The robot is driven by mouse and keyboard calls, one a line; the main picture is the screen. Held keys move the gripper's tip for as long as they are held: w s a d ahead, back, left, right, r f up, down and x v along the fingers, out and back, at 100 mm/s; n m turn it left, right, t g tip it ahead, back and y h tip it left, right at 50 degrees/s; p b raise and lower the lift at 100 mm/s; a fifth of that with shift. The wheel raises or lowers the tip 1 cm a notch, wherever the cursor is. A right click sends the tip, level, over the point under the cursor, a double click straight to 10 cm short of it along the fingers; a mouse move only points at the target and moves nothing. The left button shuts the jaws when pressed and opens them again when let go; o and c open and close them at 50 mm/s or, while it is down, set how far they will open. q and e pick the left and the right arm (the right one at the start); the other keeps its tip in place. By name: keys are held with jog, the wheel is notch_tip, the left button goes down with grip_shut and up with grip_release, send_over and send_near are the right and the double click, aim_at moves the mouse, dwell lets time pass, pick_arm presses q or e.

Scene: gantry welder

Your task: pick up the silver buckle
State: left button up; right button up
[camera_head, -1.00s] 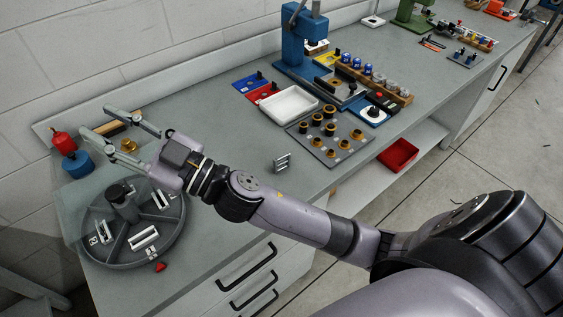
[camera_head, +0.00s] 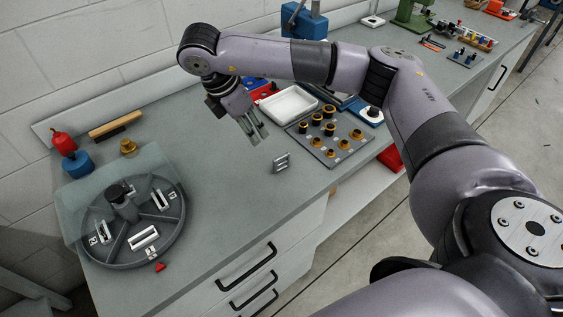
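A small silver buckle (camera_head: 281,162) stands on the grey workbench, left of the plate with brass-and-black fittings. My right gripper (camera_head: 259,137) points down above the bench, a little up and left of the buckle in the picture. Its two fingers are apart with nothing between them, and it does not touch the buckle. More silver pieces, such as one at the front (camera_head: 144,238), lie in the compartments of a round dark tray (camera_head: 124,266) at the left. My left gripper is out of view.
A plate with fittings (camera_head: 335,158) and a white tray (camera_head: 289,104) stand right of the gripper. A red bottle (camera_head: 63,143) and blue container (camera_head: 77,165) are at the back left. Bench between buckle and round tray is clear.

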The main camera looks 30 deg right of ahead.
jog(key=d, duration=0.2)
send_near(281, 156)
jog(key=shift+m+h, duration=0.3)
jog(key=x, duration=0.5)
jog(key=shift+w+a+p, duration=0.2)
jog(key=shift+a+p, duration=0.05)
jog(key=shift+p, duration=0.05)
jog(key=x, duration=0.1)
jog(key=p+x, duration=0.1)
jog(key=x, duration=0.1)
jog(key=p+x, duration=0.1)
jog(key=x, duration=0.1)
jog(key=shift+s, duration=0.25)
jog(key=shift+d+f, duration=0.1)
jog(key=shift+f, duration=0.2)
jog(key=shift+c, duration=0.2)
grip_shut()
